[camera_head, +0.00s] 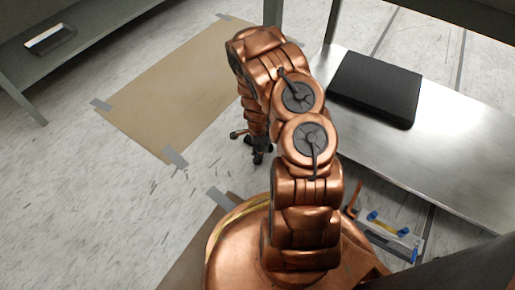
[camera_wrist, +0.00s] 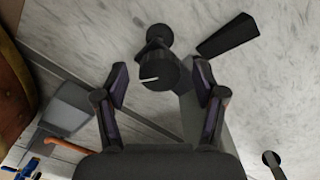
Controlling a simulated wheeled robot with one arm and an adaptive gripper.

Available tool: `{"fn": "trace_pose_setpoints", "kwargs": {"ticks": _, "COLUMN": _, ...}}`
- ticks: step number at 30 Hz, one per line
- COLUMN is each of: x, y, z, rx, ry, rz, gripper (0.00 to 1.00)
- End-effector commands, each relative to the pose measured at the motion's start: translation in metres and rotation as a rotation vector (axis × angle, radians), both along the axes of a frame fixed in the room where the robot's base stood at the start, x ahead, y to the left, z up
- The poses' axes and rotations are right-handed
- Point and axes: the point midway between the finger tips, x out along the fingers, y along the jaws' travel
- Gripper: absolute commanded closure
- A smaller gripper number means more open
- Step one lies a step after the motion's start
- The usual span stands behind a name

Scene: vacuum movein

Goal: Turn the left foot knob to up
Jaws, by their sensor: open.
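A round black knob (camera_wrist: 158,70) with a white pointer line shows in the wrist view. The line lies almost level across the picture. A smaller round black part, perhaps a foot, sits just beyond the knob. My gripper (camera_wrist: 160,82) is open, with one finger on each side of the knob and a visible gap on both sides. In the head view my gripper (camera_head: 259,152) is small and dark, low beyond my arm; the knob cannot be made out clearly there. Whether this is the left foot knob cannot be told.
A metal bench (camera_head: 430,150) with a black flat box (camera_head: 375,88) stands at right. A tray with blue clips (camera_head: 395,232) lies near my base. A brown mat (camera_head: 170,85) is taped to the floor. A black wedge-shaped part (camera_wrist: 228,36) is beside the knob.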

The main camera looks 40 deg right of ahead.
Motion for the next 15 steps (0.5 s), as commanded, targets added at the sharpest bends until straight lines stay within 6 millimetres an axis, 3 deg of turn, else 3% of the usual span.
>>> {"fn": "trace_pose_setpoints", "kwargs": {"ticks": 5, "x": -0.0002, "y": 0.0000, "z": 0.0007, "rx": 0.000, "ry": 0.000, "rz": 0.000, "gripper": 0.31}}
{"fn": "trace_pose_setpoints", "kwargs": {"ticks": 15, "x": -0.0004, "y": 0.0001, "z": 0.0008, "rx": 0.000, "ry": 0.001, "rz": 0.000, "gripper": 0.66}}
